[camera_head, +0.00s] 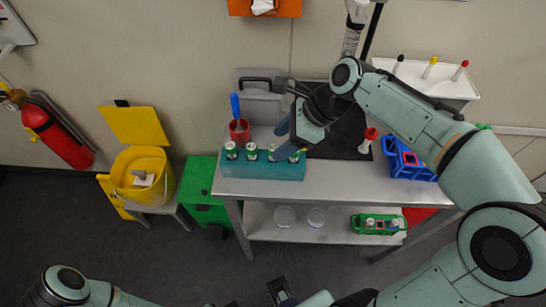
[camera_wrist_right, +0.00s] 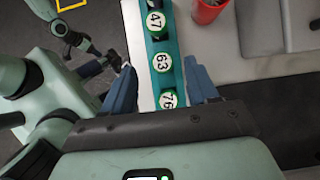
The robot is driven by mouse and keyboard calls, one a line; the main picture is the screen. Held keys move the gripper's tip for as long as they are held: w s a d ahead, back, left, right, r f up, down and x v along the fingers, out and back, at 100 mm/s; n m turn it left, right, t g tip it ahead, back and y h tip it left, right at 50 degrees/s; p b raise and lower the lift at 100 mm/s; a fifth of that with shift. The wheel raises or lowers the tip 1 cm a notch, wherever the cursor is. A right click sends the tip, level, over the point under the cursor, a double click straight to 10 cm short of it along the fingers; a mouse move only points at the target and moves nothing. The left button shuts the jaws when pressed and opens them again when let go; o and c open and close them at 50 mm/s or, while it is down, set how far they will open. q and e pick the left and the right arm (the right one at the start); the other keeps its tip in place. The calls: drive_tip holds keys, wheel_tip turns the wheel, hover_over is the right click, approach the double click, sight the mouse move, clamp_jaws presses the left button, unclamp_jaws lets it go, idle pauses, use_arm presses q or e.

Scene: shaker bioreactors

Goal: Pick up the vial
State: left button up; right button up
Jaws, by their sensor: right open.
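A teal rack (camera_head: 262,172) on the bench holds several upright vials with green numbered caps. In the right wrist view, the rack (camera_wrist_right: 151,96) shows vials marked 47 (camera_wrist_right: 156,22), 63 (camera_wrist_right: 162,62) and 76 (camera_wrist_right: 168,99). My right gripper (camera_head: 283,139) is above the right part of the rack. Its blue fingers (camera_wrist_right: 160,68) are open and appear on either side of the rack, with vial 63 between them in the picture. No vial is visibly held. My left gripper (camera_head: 279,289) is low at the bottom of the head view; its finger opening is unclear.
A red cup (camera_head: 239,130) with a blue item stands behind the rack. A grey machine (camera_head: 262,106) and a dark panel (camera_head: 340,133) are behind my right gripper. A blue rack (camera_head: 402,160) stands to the right. The lower shelf holds a green rack (camera_head: 378,224).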

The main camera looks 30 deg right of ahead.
sight(274, 147)
drive_tip(key=x, duration=0.4)
drive_tip(key=shift+w+f+b, duration=0.2)
drive_tip(key=shift+f+b, duration=0.05)
drive_tip(key=shift+b, duration=0.05)
drive_tip(key=shift+c, duration=0.3)
clamp_jaws()
drive_tip(key=shift+r, duration=0.1)
